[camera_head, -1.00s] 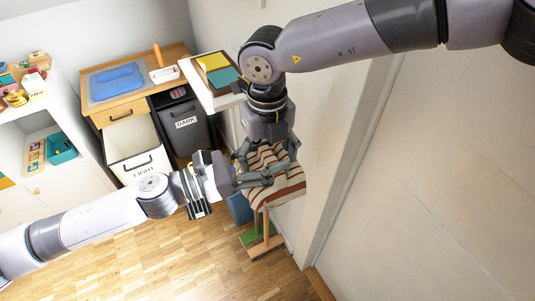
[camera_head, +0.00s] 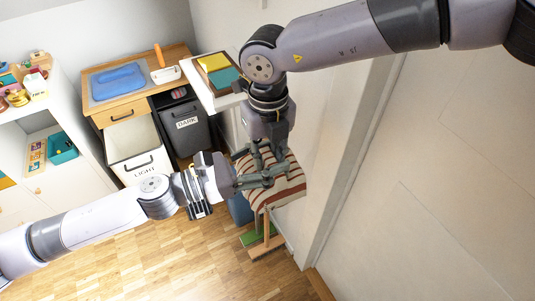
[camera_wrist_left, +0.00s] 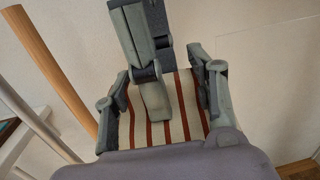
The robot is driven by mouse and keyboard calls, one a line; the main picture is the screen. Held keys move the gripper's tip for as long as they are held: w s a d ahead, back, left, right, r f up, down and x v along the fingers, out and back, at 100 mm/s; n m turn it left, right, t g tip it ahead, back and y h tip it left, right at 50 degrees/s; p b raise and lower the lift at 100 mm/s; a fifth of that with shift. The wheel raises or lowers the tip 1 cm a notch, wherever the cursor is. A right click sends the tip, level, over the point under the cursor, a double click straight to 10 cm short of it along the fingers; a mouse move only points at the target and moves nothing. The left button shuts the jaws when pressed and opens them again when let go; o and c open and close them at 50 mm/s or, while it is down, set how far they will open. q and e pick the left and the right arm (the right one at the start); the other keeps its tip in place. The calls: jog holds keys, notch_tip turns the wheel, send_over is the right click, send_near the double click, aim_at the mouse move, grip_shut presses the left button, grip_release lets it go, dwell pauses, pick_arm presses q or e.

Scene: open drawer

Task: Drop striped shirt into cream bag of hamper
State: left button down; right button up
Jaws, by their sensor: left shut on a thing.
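In the left wrist view the shirt (camera_wrist_left: 182,105) shows between the spread finger links of my left gripper (camera_wrist_left: 160,105). My right gripper (camera_head: 268,160) comes down from above, right by the left fingers and over the shirt; whether it grips cloth is unclear. The hamper's cream bag (camera_head: 131,137), marked LIGHT, stands open at the left and looks empty.
A dark bag (camera_head: 186,128) marked DARK stands beside the cream bag. A wooden counter (camera_head: 125,103) with a blue folded cloth (camera_head: 118,78) is behind. A white shelf (camera_head: 30,120) is at the far left. The parquet floor (camera_head: 150,255) in front is clear.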

pick_arm(q)
jog(key=shift+d+r, duration=0.15)
jog(key=shift+r, duration=0.4)
jog(key=c, duration=1)
grip_release()
jog(key=shift+c, duration=0.2)
jog(key=o, duration=0.4)
jog(key=shift+f, duration=0.3)
jog(key=shift+o, duration=0.2)
